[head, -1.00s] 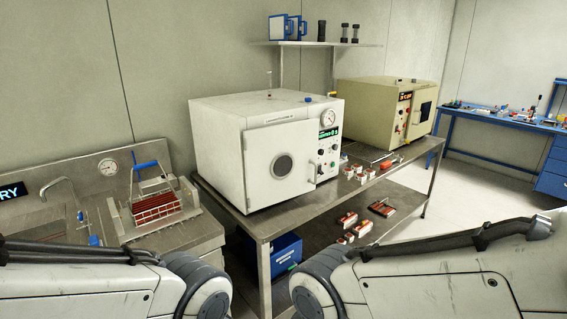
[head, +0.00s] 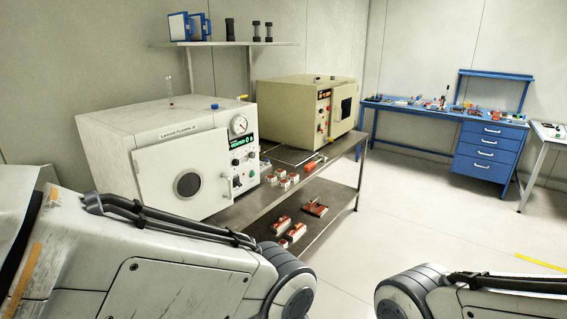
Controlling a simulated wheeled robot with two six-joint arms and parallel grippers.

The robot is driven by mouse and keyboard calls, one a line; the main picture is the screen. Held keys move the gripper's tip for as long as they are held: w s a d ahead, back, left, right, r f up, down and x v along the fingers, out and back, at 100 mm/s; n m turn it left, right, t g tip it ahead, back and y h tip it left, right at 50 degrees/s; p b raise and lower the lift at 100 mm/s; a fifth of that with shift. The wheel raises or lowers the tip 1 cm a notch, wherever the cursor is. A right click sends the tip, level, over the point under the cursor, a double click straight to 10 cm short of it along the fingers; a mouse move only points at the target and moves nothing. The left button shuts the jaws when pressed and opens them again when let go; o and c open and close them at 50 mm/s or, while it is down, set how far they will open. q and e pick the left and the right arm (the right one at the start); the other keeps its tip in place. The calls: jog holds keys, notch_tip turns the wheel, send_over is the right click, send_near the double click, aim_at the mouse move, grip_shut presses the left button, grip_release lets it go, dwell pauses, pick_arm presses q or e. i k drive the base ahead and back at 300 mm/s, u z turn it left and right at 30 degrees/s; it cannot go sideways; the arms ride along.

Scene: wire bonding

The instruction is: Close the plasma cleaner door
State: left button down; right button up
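The plasma cleaner (head: 110,135) is the white box on the metal bench at left in the head view. A green lit display (head: 242,141) and a round gauge sit right of the door. My two arms cross the bottom of the view, the left one covering the area below the door. Neither gripper is in view.
A cream oven-like box (head: 290,112) stands farther along the bench. Small red-and-white parts (head: 283,181) lie on the bench top, others on its lower shelf (head: 325,195). A blue workbench (head: 440,122) stands at the back. The floor (head: 420,215) at right is open.

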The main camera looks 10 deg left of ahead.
aim_at(189, 176)
jog(key=z, duration=0.15)
jog(key=i, duration=1.15)
jog(key=u, duration=0.6)
